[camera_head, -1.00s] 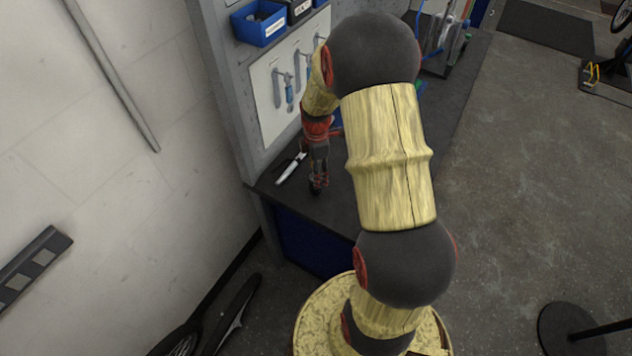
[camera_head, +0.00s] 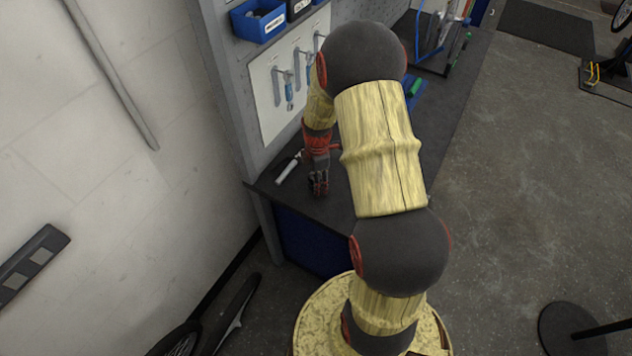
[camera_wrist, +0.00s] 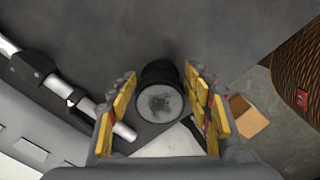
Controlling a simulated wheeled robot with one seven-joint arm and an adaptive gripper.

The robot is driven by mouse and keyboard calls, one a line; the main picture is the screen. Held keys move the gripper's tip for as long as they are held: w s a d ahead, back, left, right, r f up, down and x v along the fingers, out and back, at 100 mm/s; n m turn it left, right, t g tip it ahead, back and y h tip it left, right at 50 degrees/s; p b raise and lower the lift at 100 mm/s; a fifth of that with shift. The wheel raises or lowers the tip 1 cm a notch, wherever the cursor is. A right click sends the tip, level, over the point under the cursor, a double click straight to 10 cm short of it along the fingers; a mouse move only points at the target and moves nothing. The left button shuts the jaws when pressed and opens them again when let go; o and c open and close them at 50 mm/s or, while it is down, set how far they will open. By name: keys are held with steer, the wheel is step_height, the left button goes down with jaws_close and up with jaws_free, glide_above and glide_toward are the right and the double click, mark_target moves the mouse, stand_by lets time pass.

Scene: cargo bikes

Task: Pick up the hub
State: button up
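The hub (camera_wrist: 160,103) is a short black cylinder with a grey round end face. In the wrist view it lies between the two fingers of my gripper (camera_wrist: 161,78), near the tips. The yellow-padded fingers stand apart on either side of it, with narrow gaps seeming to show; contact is hard to judge. In the head view my gripper (camera_head: 318,188) is low over the dark bench top (camera_head: 345,200), near its front left corner. I cannot make out the hub clearly there.
A silver and black tool (camera_head: 288,168) lies left of my gripper, also in the wrist view (camera_wrist: 85,95). A pegboard with hanging tools (camera_head: 290,80) and a blue bin (camera_head: 260,22) stand behind. Green and blue items (camera_head: 413,90) lie farther back on the bench.

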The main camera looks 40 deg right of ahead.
steer(key=c, duration=1)
steer(key=shift+c, duration=0.3)
steer(key=shift+r, duration=0.1)
